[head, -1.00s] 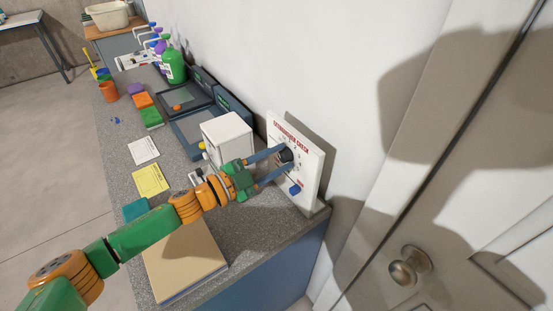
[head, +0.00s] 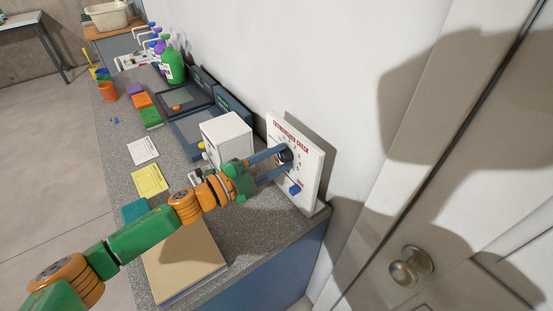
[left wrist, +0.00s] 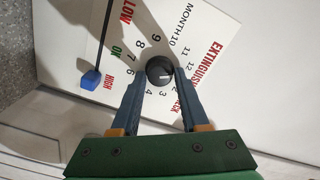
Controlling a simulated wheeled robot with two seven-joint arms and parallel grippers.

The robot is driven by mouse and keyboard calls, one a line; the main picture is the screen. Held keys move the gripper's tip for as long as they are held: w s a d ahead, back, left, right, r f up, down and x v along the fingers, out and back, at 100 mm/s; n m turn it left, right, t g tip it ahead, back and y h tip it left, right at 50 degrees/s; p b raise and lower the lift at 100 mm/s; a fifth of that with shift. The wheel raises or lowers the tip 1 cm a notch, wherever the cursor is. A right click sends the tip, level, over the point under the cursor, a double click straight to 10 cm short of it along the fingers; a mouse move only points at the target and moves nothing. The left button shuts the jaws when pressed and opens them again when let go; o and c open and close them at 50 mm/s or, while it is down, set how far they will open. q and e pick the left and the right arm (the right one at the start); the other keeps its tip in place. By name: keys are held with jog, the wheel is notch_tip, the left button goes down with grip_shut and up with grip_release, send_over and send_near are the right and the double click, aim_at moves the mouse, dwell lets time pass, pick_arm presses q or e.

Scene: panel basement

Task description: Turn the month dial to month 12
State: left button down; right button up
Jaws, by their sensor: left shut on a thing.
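The white extinguisher check panel (head: 309,159) stands upright at the counter's right end, against the wall. Its black month dial (head: 286,155) is round, with month numbers around it. In the left wrist view the dial (left wrist: 160,70) sits between the fingertips, and a pale mark shows on its face; I cannot tell exactly which number it points to. My left gripper (head: 283,160) reaches the panel from the left, its blue fingers shut on the dial. The left gripper's fingers (left wrist: 160,78) hide some numbers in the wrist view. My right gripper is not in view.
A blue slider knob (head: 295,190) is low on the panel, close to the lower finger. A white box (head: 227,137) stands just left of the gripper. A tan book or binder (head: 186,262) lies on the counter (head: 254,231) below the arm. A door with a knob (head: 411,266) is at right.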

pick_arm(q)
jog(key=c, duration=0.8)
grip_release()
jog(key=shift+r, duration=0.1)
jog(key=o, duration=0.4)
jog(key=shift+w+d, duration=0.1)
jog(key=b+v, duration=0.1)
jog(key=v, duration=0.6)
jog(key=shift+b, duration=0.35)
